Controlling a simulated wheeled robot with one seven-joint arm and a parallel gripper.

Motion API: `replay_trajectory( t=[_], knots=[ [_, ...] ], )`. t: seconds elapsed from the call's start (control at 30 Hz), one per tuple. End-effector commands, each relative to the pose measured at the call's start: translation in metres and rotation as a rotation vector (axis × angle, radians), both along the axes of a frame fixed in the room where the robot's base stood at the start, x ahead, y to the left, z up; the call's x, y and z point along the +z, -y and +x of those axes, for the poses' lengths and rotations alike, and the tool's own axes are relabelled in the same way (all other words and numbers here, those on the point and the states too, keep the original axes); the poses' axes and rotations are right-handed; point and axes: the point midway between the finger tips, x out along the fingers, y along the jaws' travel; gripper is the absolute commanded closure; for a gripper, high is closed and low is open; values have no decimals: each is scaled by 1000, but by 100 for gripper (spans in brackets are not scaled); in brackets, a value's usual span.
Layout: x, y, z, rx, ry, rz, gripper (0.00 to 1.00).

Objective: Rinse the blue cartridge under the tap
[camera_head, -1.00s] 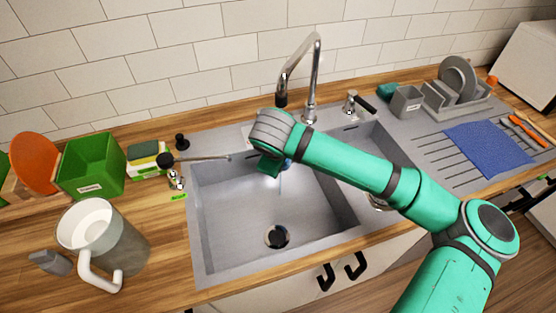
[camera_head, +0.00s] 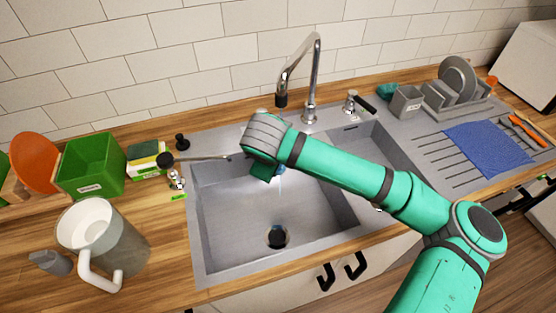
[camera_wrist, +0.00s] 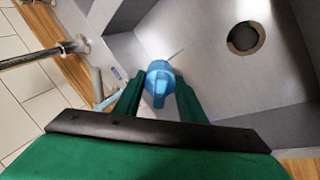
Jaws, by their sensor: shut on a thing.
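The blue cartridge (camera_wrist: 160,82) is between the two green fingers of my gripper (camera_wrist: 157,94) in the wrist view. My gripper is shut on it. In the head view my gripper (camera_head: 263,172) hangs over the back of the sink (camera_head: 225,225), in front of and below the tap (camera_head: 313,75). Only a small bluish bit of the cartridge (camera_head: 281,168) shows there; my wrist hides the rest. The tap's dark outlet is above and behind my wrist. I cannot tell whether water runs from it.
The drain (camera_head: 277,237) is at the sink's front, with a bluish tint. A thin metal pipe (camera_head: 205,158) with a black knob reaches over the sink's left edge. A white jug (camera_head: 110,240) and green bin (camera_head: 90,168) stand left. A dish rack (camera_head: 455,97) and blue cloth (camera_head: 487,150) are right.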

Motion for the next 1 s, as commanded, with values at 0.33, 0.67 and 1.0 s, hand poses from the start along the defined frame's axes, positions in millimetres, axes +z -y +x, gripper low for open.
replay_trajectory(
  t=[0.33, 0.67, 1.0],
  knots=[
    [0, -4, -24, 1, 1, 0, 88],
    [0, -8, -46, 0, 0, 1, 88],
    [0, -10, -63, 0, 1, 0, 88]
  ],
)
